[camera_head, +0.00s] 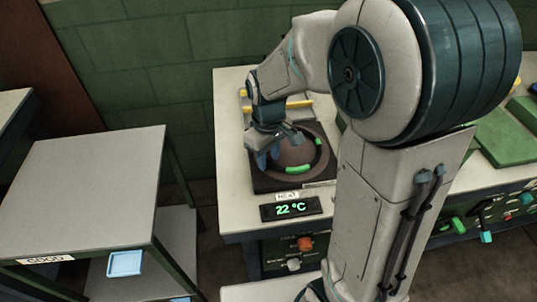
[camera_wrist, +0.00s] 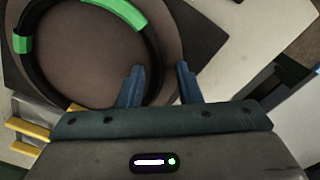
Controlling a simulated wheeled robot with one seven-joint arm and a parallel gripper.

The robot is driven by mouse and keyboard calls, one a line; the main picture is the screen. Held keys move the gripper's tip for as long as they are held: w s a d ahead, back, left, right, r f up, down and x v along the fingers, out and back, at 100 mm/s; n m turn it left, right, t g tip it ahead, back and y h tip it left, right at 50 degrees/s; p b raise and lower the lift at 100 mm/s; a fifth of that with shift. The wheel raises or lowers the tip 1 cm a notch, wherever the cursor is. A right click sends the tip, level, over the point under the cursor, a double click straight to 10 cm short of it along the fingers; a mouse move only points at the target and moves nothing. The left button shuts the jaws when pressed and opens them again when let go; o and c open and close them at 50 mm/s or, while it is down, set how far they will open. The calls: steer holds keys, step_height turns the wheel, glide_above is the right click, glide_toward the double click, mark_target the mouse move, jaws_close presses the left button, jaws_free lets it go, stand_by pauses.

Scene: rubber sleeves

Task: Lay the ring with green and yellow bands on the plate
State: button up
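The ring (camera_head: 297,170) is dark with green bands and appears to lie flat on the round brown plate (camera_head: 291,152) of the heater. In the wrist view the ring (camera_wrist: 132,14) shows two green bands and a small yellow patch low on its left part. The plate (camera_wrist: 85,50) shows inside it. My gripper (camera_head: 268,159) is at the left edge of the ring in the head view. In the wrist view my gripper (camera_wrist: 158,80) has its blue fingers apart, one on each side of the ring's rim, with a gap to the right finger.
The heater's display (camera_head: 290,208) reads 22 °C. Yellow bars (camera_head: 292,104) stand behind the plate. Green blocks (camera_head: 505,135) are at right.

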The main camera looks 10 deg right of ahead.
step_height(320, 180, up, 12)
steer(key=s+d+f+m+t, duration=0.1)
steer(key=s+d+m, duration=0.2)
steer(key=s, duration=0.3)
steer(key=s+d+f+m+t, duration=0.1)
steer(key=s+d+f+m, duration=0.1)
steer(key=s, duration=0.4)
steer(key=shift+s+d+f+m+t+p, duration=0.25)
steer(key=shift+s+d+m+t+p, duration=0.15)
steer(key=shift+d+m, duration=0.65)
steer(key=shift+a, duration=0.15)
